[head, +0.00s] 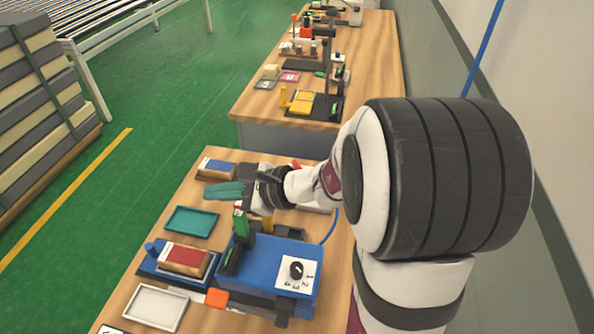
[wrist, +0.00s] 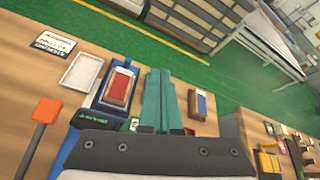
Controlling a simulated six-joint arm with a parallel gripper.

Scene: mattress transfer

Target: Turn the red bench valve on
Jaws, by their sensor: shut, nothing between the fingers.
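My gripper (head: 222,190) is over the near bench, its teal fingers pointing left and held together with nothing between them. The closed fingers also show in the wrist view (wrist: 160,92). A small red part (head: 296,164) shows just behind my gripper in the head view, mostly covered by my wrist. A bit of red (wrist: 188,131) also shows at the base of the fingers in the wrist view. I cannot tell whether either is the red bench valve or how its handle is turned.
A blue machine (head: 275,265) with a black dial (head: 297,270) and an orange paddle (head: 216,298) fills the bench's front. A teal tray (head: 192,221), a blue fixture with a red-topped block (head: 186,258), a white tray (head: 156,307) and a blue-topped block (head: 216,168) lie nearby.

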